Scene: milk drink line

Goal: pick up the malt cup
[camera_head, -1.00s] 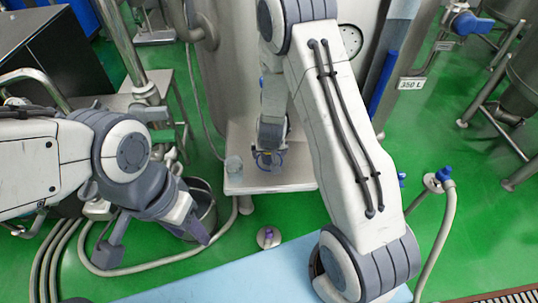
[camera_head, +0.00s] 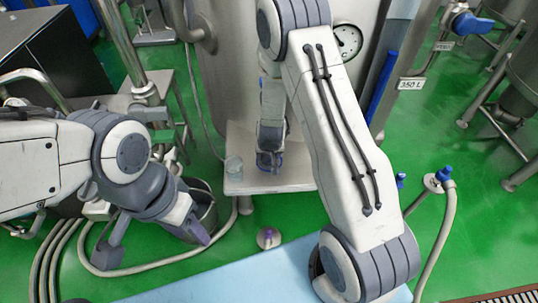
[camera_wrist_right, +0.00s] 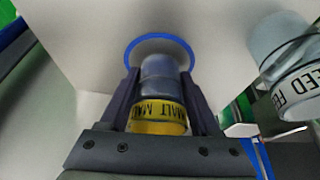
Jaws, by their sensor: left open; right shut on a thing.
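The malt cup (camera_wrist_right: 160,118), greyish with a yellow band reading MALT, is between the fingers of my right gripper (camera_wrist_right: 160,76) in the right wrist view. The gripper is shut on it. A blue ring (camera_wrist_right: 187,50) on the pale shelf surface shows just beyond the cup; I cannot tell whether the cup touches the shelf. In the head view my right gripper (camera_head: 270,161) is over the steel shelf (camera_head: 240,186), and the cup is hidden. My left gripper (camera_head: 152,242) is open and empty at the lower left, near a steel bucket (camera_head: 206,214).
A clear cup (camera_head: 233,166) stands on the shelf left of my right gripper; in the wrist view a cup with a FEED label (camera_wrist_right: 298,92) is at the right. A steel tank (camera_head: 228,60) rises behind the shelf. Hoses (camera_head: 140,270) lie on the green floor.

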